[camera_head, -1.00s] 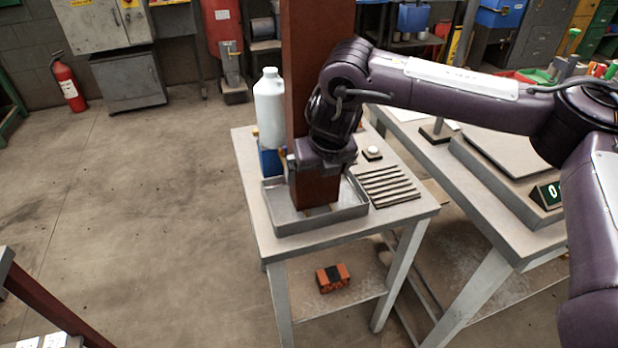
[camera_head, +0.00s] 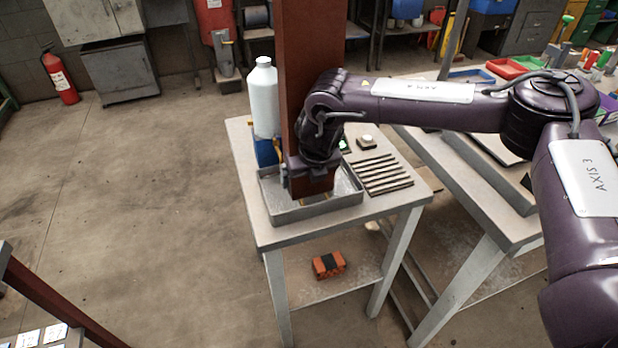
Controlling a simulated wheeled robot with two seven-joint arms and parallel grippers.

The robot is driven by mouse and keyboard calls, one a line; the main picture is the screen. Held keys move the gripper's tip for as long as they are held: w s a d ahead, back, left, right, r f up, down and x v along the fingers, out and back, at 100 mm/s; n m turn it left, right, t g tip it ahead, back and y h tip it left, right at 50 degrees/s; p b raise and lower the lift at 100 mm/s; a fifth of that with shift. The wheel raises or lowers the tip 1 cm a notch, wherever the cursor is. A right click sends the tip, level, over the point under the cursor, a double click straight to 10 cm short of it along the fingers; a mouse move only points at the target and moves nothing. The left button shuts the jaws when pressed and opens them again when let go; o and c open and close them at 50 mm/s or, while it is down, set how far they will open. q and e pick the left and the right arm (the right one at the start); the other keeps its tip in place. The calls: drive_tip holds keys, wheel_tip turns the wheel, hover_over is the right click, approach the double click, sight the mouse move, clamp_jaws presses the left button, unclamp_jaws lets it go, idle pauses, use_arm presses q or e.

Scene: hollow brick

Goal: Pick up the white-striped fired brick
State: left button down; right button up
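No brick with a white stripe can be made out. An orange-red brick with a dark band (camera_head: 328,265) lies on the lower shelf of the small table. My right gripper (camera_head: 308,190) points down over the shallow metal tray (camera_head: 322,208) on the tabletop. The gripper's fingers are mostly hidden by the wrist and a red-brown post, so I cannot tell whether it is open or what it holds. A small yellowish bit shows below it in the tray. My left gripper is not in view.
A tall red-brown post (camera_head: 302,60) crosses the view behind my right wrist. A white bottle (camera_head: 264,98) stands behind the tray. Several grey bars (camera_head: 380,174) lie to the right of it. A second table (camera_head: 505,222) stands at right. Floor at left is clear.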

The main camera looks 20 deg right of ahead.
drive_tip(key=c, duration=0.8)
drive_tip(key=shift+o, duration=0.2)
drive_tip(key=shift+w+r, duration=0.1)
